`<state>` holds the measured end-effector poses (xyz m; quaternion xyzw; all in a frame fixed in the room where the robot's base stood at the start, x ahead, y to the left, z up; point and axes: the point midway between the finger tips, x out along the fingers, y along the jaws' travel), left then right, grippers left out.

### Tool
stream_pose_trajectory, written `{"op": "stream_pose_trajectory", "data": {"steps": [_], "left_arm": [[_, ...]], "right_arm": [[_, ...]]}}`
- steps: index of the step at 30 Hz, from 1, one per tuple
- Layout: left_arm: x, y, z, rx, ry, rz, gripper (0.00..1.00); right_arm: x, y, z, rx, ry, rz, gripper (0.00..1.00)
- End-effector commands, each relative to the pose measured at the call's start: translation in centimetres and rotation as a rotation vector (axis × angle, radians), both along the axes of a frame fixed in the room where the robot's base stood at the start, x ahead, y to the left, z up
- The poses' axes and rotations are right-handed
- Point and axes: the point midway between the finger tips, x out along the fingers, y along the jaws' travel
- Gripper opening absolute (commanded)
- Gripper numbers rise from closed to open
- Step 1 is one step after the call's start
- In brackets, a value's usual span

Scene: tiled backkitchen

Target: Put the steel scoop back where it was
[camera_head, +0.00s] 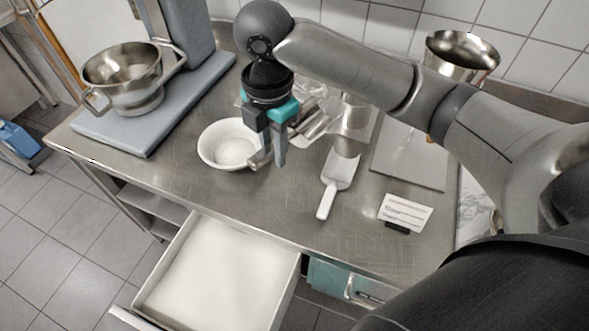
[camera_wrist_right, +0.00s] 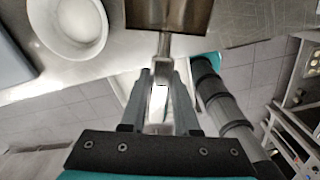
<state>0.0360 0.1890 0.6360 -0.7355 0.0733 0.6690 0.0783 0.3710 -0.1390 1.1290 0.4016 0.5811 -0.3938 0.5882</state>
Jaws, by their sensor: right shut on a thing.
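My right gripper (camera_head: 267,160) is in the middle of the head view, above the steel counter, just right of the white bowl. In the wrist view its two fingers (camera_wrist_right: 160,78) are shut on the handle of the steel scoop (camera_wrist_right: 170,14). The scoop's broad metal pan extends away from the fingers toward the top edge, which cuts it off. In the head view the pan is hard to tell from the metal things behind the gripper. My left gripper is not in view.
A white bowl (camera_head: 229,146) with white contents stands beside the gripper. A white-handled scoop (camera_head: 326,201), a small sign (camera_head: 405,212) and a grey board (camera_head: 412,160) lie to the right. A steel pot (camera_head: 122,78) stands left on a grey base. An open drawer (camera_head: 215,275) juts out in front.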

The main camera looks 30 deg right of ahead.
Motion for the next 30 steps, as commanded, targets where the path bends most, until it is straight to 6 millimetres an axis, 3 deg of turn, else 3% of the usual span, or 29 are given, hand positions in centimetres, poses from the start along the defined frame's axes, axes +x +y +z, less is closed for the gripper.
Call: {"op": "stream_pose_trajectory", "data": {"steps": [6, 14, 17, 30], "left_arm": [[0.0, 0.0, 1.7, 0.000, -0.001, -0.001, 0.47], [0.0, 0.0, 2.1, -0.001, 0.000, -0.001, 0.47], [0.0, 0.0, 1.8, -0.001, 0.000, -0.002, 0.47], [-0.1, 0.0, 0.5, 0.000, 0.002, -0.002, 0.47]], "right_arm": [[0.3, 0.1, 1.0, -0.004, 0.006, 0.235, 0.00], [0.4, 0.2, 0.6, -0.006, 0.011, 0.350, 0.00], [0.3, 0.2, -1.3, -0.005, 0.016, 0.354, 0.00], [0.3, 0.2, -12.5, -0.007, 0.013, 0.351, 0.00]]}}
